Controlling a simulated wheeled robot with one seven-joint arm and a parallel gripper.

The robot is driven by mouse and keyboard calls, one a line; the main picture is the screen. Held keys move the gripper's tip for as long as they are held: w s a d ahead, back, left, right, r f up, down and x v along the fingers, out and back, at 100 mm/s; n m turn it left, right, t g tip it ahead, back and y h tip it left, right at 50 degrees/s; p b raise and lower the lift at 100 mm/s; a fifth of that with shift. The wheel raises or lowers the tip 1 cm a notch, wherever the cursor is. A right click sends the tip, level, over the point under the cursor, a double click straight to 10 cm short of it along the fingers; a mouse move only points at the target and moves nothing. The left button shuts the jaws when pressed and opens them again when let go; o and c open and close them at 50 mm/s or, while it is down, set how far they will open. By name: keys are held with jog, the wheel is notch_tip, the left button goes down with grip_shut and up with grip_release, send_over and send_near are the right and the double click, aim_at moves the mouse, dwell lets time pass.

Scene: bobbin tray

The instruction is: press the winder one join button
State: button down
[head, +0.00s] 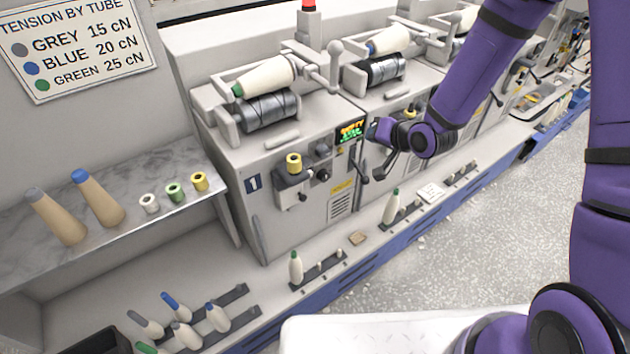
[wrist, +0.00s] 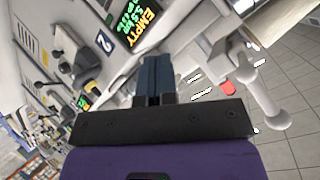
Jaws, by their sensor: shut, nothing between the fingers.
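Winder one (head: 285,225) is the near grey-white unit at centre left in the head view, with a blue "1" plate (head: 253,184) on its front. Its display (head: 350,131) is lit at the upper right of the front; in the wrist view the display (wrist: 135,20) reads "EMPTY". I cannot pick out the join button for sure. My gripper (head: 374,130) is shut and empty, just right of that display in the head view. In the wrist view its fingers (wrist: 156,72) are together and point past the display, and they hide part of the machine behind.
A shelf (head: 185,152) with cones and small bobbins is at left. The second winder (head: 405,85) adjoins at right. Floor (head: 470,235) in front is clear.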

jog(key=s+a+f+m+t+y, duration=0.1)
jog(key=s+a+f+m+t, duration=0.1)
jog(key=f, duration=0.6)
jog(key=s+a+f+m+t+y, duration=0.2)
jog(key=s+a+f+m+t, duration=0.1)
jog(key=s+a+f+m, duration=0.2)
jog(key=shift+s+f+m+y, duration=0.3)
jog(key=shift+s+f+m, duration=1)
jog(key=shift+s+f, duration=0.6)
jog(key=shift+w, duration=0.1)
jog(key=x, duration=1.4)
